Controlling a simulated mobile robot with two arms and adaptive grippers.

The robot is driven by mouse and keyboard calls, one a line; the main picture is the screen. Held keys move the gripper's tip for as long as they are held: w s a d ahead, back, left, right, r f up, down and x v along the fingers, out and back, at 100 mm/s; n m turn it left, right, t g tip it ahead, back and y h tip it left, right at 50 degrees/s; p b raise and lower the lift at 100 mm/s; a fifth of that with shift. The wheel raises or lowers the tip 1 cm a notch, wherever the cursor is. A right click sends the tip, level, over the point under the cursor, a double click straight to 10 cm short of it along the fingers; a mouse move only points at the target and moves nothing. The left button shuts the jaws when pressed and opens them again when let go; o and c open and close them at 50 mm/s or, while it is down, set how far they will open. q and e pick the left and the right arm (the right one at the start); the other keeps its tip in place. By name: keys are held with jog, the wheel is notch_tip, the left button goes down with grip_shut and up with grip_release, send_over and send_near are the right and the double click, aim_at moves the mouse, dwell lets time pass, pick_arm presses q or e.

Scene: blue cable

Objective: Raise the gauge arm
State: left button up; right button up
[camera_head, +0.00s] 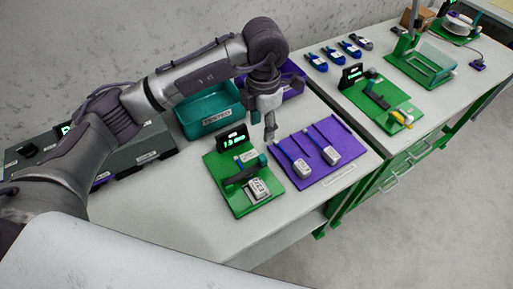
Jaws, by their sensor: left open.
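A green board (234,202) lies on the near bench with a small lit display (231,138) at its back. A dark lever-like arm (240,177) lies low across this board, beside a light grey block (258,189). I take this lever for the gauge arm, though its details are small. My left gripper (270,136) points down above the bench, behind and to the right of the lever, apart from it. It is open, and I see nothing between its fingers. My right gripper is not in view.
A purple board (335,133) with blue-and-grey devices (293,158) lies right of the green board. A teal bin (200,120) stands behind. A second green board (398,103) with a display sits on the right bench. The near bench's front is clear.

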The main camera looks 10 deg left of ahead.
pick_arm(q)
jog(key=p, duration=0.1)
send_over(262, 156)
notch_tip(262, 156, down, 6)
jog(key=shift+s+d, duration=0.15)
notch_tip(262, 156, down, 6)
jog(key=shift+r+p, duration=0.15)
jog(key=shift+p, duration=0.45)
jog(key=shift+f, duration=0.7)
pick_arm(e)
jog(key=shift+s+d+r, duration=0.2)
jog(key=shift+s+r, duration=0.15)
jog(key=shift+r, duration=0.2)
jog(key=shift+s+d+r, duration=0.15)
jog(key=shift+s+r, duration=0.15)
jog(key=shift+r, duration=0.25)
pick_arm(q)
grip_shut()
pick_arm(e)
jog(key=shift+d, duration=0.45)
